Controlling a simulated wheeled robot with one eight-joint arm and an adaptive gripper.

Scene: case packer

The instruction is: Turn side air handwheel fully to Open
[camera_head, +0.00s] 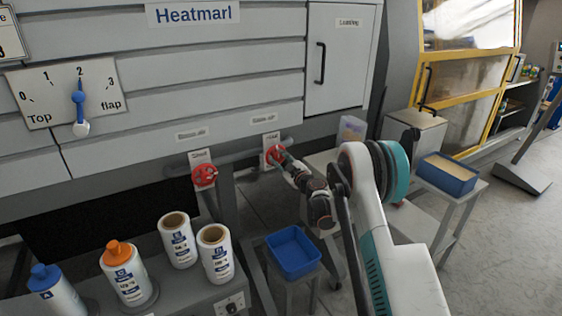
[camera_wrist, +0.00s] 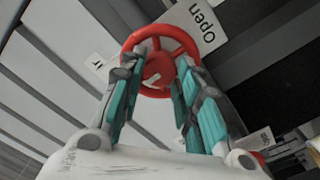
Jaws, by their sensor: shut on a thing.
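The red handwheel (camera_wrist: 162,31) fills the upper middle of the wrist view, with a white plate reading "Open" (camera_wrist: 201,22) beside it. In the head view this is the right-hand red handwheel (camera_head: 273,154) on the machine front, under a small label too blurred to read surely. My gripper (camera_wrist: 166,68) has its teal-padded fingers on either side of the wheel's lower part, shut on it. In the head view my gripper (camera_head: 285,160) reaches the wheel from the lower right. The fingers hide parts of the rim, and I cannot read the wheel's exact setting.
A second red handwheel (camera_head: 204,175) sits to the left on the same pipe. Below stand white bottles and rolls (camera_head: 178,240) on a grey bench, and a blue tray (camera_head: 293,252) on a stand.

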